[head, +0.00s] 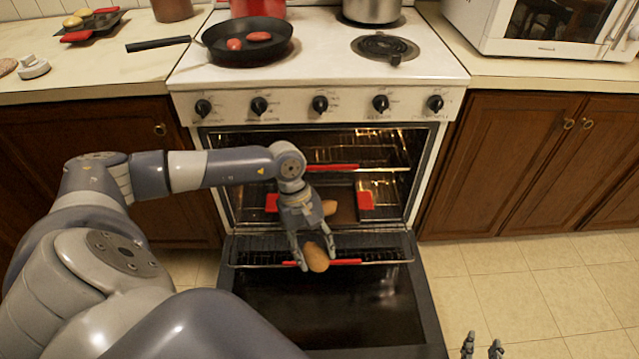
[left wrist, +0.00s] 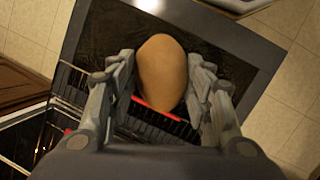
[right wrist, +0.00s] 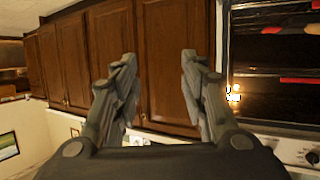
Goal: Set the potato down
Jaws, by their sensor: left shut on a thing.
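The brown potato (head: 317,257) is held between the fingers of my left gripper (head: 318,259), above the front of the lower oven rack and the open door. In the left wrist view the potato (left wrist: 161,72) sits between both fingers, with the door below. Whether it touches the rack cannot be told. A second potato-like item (head: 329,207) lies on a dark tray with red grips (head: 365,200) inside the oven, partly behind my left gripper. My right gripper (head: 482,348) shows at the bottom edge; in the right wrist view (right wrist: 157,75) its fingers are apart and empty.
The oven door (head: 320,305) is folded down, its surface clear. An upper rack with a red front strip (head: 332,167) spans the oven. On the stove stand a pan (head: 248,55) with red items and a pot (head: 371,8). A tray (head: 93,27) holding items sits on the left counter.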

